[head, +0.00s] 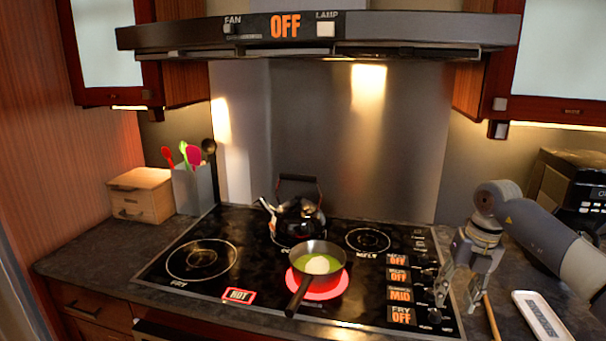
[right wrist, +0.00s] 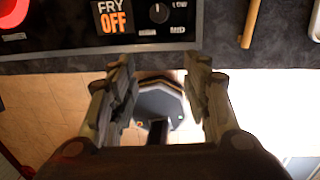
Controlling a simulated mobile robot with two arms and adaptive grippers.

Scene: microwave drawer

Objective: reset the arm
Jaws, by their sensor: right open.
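My right gripper (head: 462,290) hangs at the right front of the cooktop, beside the control knobs, with its fingers pointing down. In the right wrist view the right gripper (right wrist: 158,85) has its two fingers spread apart with nothing between them. Below it there show the counter's front edge and the tiled floor. My right arm (head: 545,240) comes in from the right. My left gripper is in neither view.
A pan (head: 299,279) with green liquid sits on the glowing red front burner (head: 337,290). A black kettle (head: 299,219) stands behind it. A wooden stick (head: 491,318) and a white tray-like object (head: 540,317) lie on the right counter. A range hood (head: 400,32) hangs above.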

